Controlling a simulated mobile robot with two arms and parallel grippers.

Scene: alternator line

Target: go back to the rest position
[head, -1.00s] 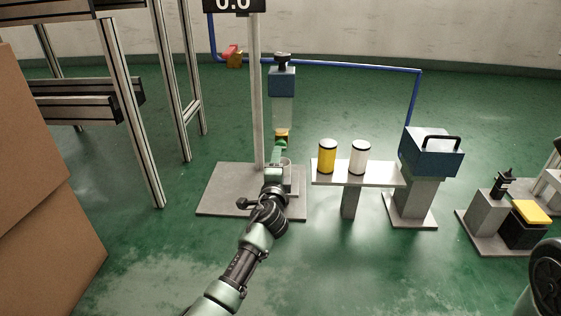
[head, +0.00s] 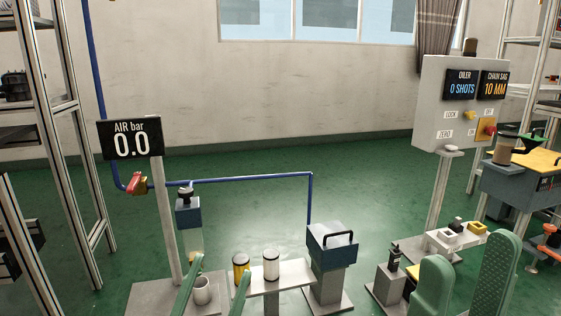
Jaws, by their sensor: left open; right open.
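My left gripper (head: 214,288) shows at the bottom of the head view as two green fingers with a gap between them. It is open, and no object shows held in it. A light grey cup (head: 203,291) shows between its fingers in the picture; how far apart in depth they are I cannot tell. My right gripper (head: 464,278) shows at the bottom right as two broad green fingers, standing apart, open and with nothing seen between them. Both arms behind the fingers are out of view.
A yellow can (head: 240,268) and a white can (head: 271,264) stand on a small shelf (head: 291,277). The air display (head: 131,139) reads 0.0. A control panel (head: 462,105) stands right. Open green floor lies behind.

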